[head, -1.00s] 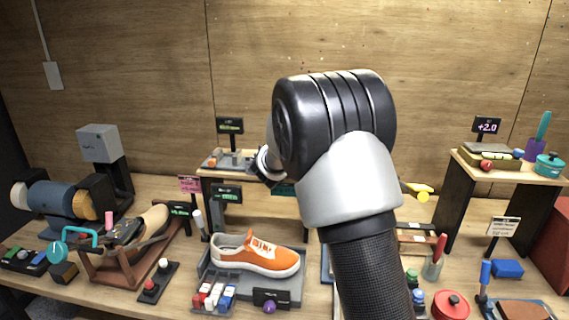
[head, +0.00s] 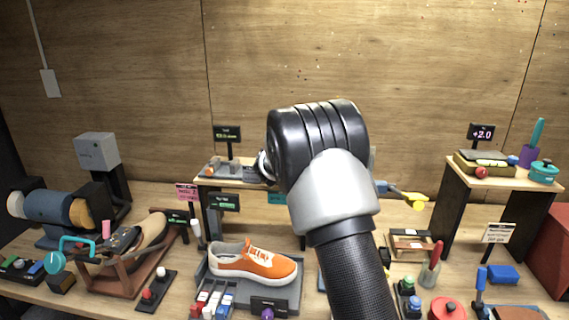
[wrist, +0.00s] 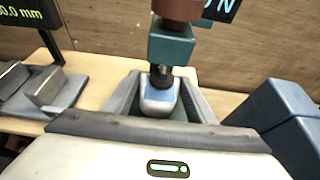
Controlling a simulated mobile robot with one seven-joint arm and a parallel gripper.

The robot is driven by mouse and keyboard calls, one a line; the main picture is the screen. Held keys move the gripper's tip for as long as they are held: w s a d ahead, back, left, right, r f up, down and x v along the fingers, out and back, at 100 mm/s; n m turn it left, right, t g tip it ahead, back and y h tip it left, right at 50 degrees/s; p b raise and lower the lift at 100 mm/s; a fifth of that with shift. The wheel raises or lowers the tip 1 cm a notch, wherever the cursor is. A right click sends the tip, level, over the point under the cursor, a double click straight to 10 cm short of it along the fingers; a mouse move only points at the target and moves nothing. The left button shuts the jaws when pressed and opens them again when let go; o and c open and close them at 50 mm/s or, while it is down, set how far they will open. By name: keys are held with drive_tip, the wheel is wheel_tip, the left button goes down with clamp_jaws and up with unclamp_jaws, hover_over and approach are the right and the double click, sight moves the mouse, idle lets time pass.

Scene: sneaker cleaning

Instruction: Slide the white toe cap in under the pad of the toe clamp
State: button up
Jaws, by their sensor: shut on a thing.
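In the wrist view, the white toe cap (wrist: 157,107), with a blue patch on top, is between the fingers of my gripper (wrist: 160,98), which is shut on it. The toe clamp (wrist: 171,47) stands straight ahead as a teal block under a brown cylinder. Its dark pad (wrist: 160,77) comes down over the cap's far part. I cannot tell whether pad and cap touch. In the head view my arm hides the cap and the clamp; part of my gripper shows at the raised shelf (head: 215,182).
In the wrist view, a grey fixture (wrist: 40,92) with a display stands left, and a blue-grey block (wrist: 275,118) stands close on the right. A display is partly visible above. In the head view, the orange sneaker (head: 250,266) sits on a grey stand below the shelf.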

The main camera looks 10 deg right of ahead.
drive_tip(key=o, duration=1.2)
